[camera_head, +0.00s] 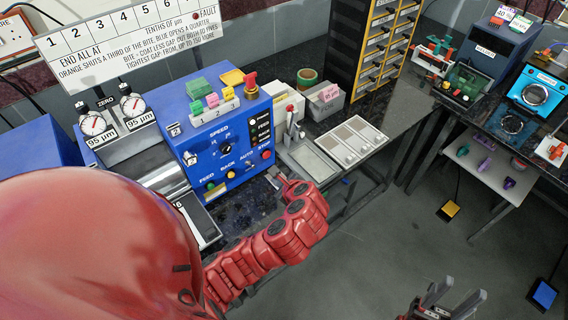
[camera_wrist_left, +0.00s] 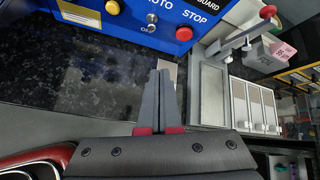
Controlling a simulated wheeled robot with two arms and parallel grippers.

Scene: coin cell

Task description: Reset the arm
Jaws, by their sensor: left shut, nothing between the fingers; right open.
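My left arm (camera_head: 262,248) is red and reaches in from the left across the front of the dark bench. My left gripper (camera_head: 275,175) is mostly hidden by its own arm in the head view. In the left wrist view, the left gripper (camera_wrist_left: 164,78) has its two grey fingers together with nothing between them. It is over the bench edge, in front of the blue machine (camera_head: 218,140). My right gripper (camera_head: 449,290) is at the bottom edge of the head view, its dark fingers spread and empty, over the grey floor.
A tray with white lidded compartments (camera_head: 352,140) lies right of the blue machine. Two dial gauges (camera_head: 94,124) stand at the left. A drawer cabinet (camera_head: 386,40) stands behind. A second bench (camera_head: 470,120) with devices is at the right. Grey floor (camera_head: 400,230) lies open between.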

